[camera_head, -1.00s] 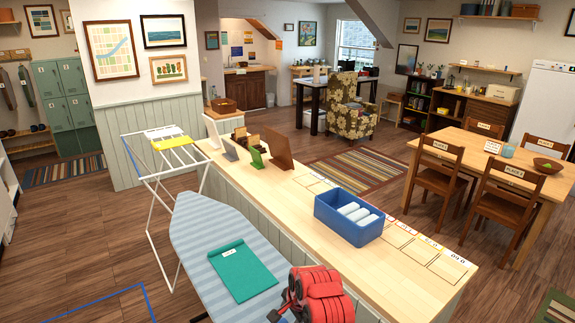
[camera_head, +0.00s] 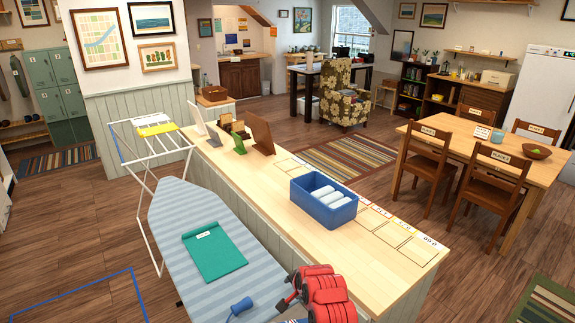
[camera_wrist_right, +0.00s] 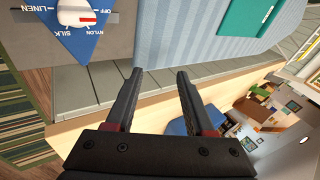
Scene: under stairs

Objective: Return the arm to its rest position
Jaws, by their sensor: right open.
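My right arm (camera_head: 325,290) is red and comes in at the bottom of the head view, beside the counter and the ironing board. In the right wrist view my right gripper (camera_wrist_right: 157,78) has its two dark fingers spread with nothing between them. A blue and white dial marked LINEN, SILK, NYLON and OFF (camera_wrist_right: 90,20) shows just beyond the fingers, at upper left. In the head view a small blue handle-like part (camera_head: 238,307) lies at the near end of the ironing board, left of the arm. My left gripper is not in view.
The striped ironing board (camera_head: 170,225) bears a folded teal cloth (camera_head: 215,253). The wooden counter (camera_head: 275,220) beside it holds a blue bin (camera_head: 318,212) with white rolls. A white drying rack (camera_head: 140,160) stands behind. A dining table (camera_head: 545,175) with chairs stands at right. Open floor lies at left.

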